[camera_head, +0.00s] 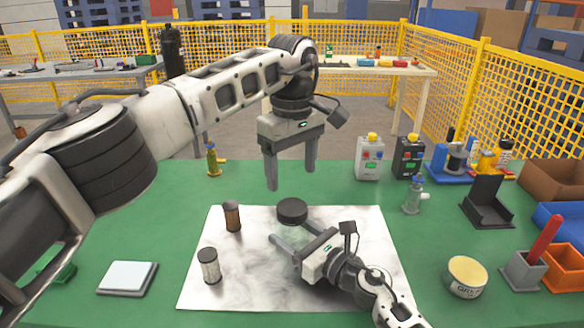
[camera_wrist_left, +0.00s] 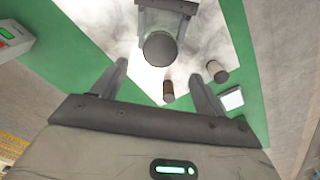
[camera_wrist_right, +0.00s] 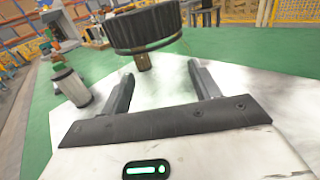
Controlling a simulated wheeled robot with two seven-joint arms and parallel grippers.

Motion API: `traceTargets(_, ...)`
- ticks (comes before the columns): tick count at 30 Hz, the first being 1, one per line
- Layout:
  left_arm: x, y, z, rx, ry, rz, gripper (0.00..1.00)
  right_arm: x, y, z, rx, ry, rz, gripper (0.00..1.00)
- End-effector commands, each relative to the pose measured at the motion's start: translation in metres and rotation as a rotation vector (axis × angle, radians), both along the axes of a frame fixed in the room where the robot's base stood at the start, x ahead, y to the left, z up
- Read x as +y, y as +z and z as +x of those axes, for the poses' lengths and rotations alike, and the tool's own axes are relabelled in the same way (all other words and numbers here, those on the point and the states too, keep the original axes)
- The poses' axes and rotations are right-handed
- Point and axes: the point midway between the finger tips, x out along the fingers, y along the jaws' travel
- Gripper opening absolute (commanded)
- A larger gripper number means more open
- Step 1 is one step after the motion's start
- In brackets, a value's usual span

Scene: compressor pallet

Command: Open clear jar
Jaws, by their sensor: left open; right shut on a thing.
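A round black lid (camera_head: 292,210) shows at the middle of the white sheet; it is large in the right wrist view (camera_wrist_right: 145,28) and seen from above in the left wrist view (camera_wrist_left: 158,50). The jar body below it is see-through and hard to make out. My right gripper (camera_wrist_right: 160,72) lies low over the sheet, shut on the clear jar with its fingers apart below the lid. My left gripper (camera_head: 291,180) is open and empty, pointing down above the lid and apart from it.
A brown jar (camera_head: 231,217) and a pale jar with a dark lid (camera_head: 209,268) stand on the sheet's left part. A scale (camera_head: 127,278) lies further left. A round tin (camera_head: 466,276), grey bin (camera_head: 521,273) and small bottle (camera_head: 412,197) stand right of the sheet.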

Motion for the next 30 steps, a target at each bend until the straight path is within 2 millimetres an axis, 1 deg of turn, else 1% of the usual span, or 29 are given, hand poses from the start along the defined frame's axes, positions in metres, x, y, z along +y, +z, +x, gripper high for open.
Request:
traceTargets(1, 0.0, 0.0, 0.0, 0.001, -0.117, 0.001, 0.72, 0.0, -0.001, 0.0, 0.001, 0.0, -0.001, 0.0)
traceTargets(3, 0.0, -0.001, 0.0, 0.0, -0.276, 0.001, 0.72, 0.0, -0.001, 0.0, 0.001, 0.0, -0.001, 0.0)
traceTargets(6, 0.0, 0.0, 0.0, 0.001, -0.464, 0.0, 0.72, 0.0, -0.001, 0.0, 0.001, 0.0, -0.001, 0.0)
traceTargets(9, 0.0, 0.0, 0.0, 0.001, -0.601, 0.0, 0.72, 0.0, -0.001, 0.0, 0.001, 0.0, -0.001, 0.0)
traceTargets(12, 0.0, -0.001, 0.0, 0.001, -0.683, 0.0, 0.72, 0.0, -0.001, 0.0, 0.001, 0.0, -0.001, 0.0)
traceTargets(14, 0.0, -0.003, 0.0, 0.001, -0.709, 0.001, 0.72, 0.0, -0.001, 0.0, 0.001, 0.0, -0.001, 0.0)
traceTargets(17, 0.0, -0.011, 0.0, 0.001, -0.724, 0.001, 0.72, 0.0, -0.001, 0.0, 0.001, 0.0, 0.0, 0.0)
traceTargets(24, 0.0, -0.048, -0.001, 0.003, -0.724, 0.0, 0.72, 0.0, -0.001, 0.0, 0.001, 0.0, 0.0, 0.0)
traceTargets(30, 0.0, -0.072, 0.0, 0.001, -0.722, 0.001, 0.72, 0.0, -0.001, 0.0, 0.001, 0.0, 0.0, 0.0)
